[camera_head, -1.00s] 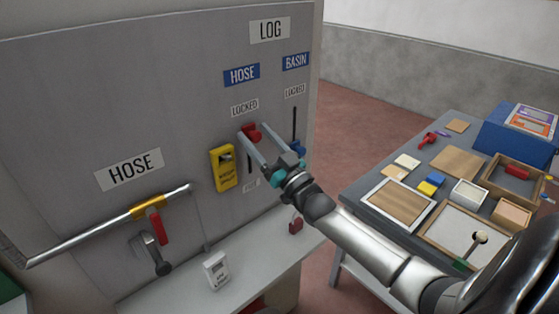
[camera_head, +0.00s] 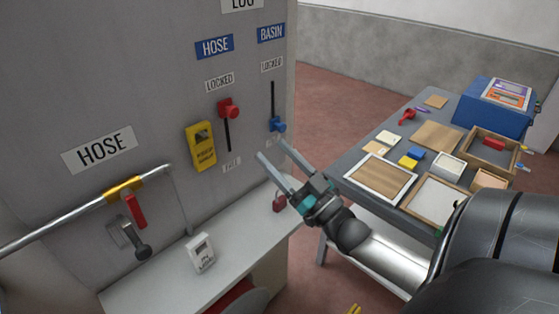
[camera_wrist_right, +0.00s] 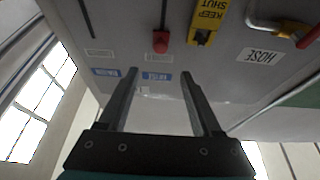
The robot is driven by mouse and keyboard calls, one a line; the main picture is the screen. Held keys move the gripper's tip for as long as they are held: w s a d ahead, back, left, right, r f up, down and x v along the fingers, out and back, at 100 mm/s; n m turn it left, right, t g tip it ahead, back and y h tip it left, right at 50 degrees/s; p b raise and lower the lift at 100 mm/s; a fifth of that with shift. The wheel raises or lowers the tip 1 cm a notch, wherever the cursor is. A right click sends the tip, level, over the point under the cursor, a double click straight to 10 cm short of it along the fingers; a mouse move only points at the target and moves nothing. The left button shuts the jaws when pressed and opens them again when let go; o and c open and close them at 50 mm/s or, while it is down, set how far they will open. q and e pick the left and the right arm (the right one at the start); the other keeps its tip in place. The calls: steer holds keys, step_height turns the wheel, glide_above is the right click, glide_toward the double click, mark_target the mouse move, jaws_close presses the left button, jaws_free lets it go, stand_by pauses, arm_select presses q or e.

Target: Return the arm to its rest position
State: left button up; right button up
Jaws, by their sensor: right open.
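My right gripper (camera_head: 272,160) is open and empty in the head view, in front of the grey panel (camera_head: 120,60) and above the white ledge, apart from both. Its two long fingers also show in the right wrist view (camera_wrist_right: 160,85), spread with nothing between them. The red slider knob (camera_head: 229,109) stands at the top of its slot by the LOCKED label, and also shows in the right wrist view (camera_wrist_right: 160,42). The blue slider knob (camera_head: 277,125) is at the bottom of its slot under BASIN. My left gripper is out of view.
A yellow tag (camera_head: 201,147) hangs on the panel. A pipe (camera_head: 70,213) with a red-handled valve (camera_head: 134,210) runs at left. A white IN USE tag (camera_head: 200,254) and a red padlock (camera_head: 279,201) are at the ledge (camera_head: 150,290). A table (camera_head: 345,160) with trays stands right.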

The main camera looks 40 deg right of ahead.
steer(key=shift+s+f, duration=0.1)
steer(key=shift+s, duration=0.2)
stand_by(0.4)
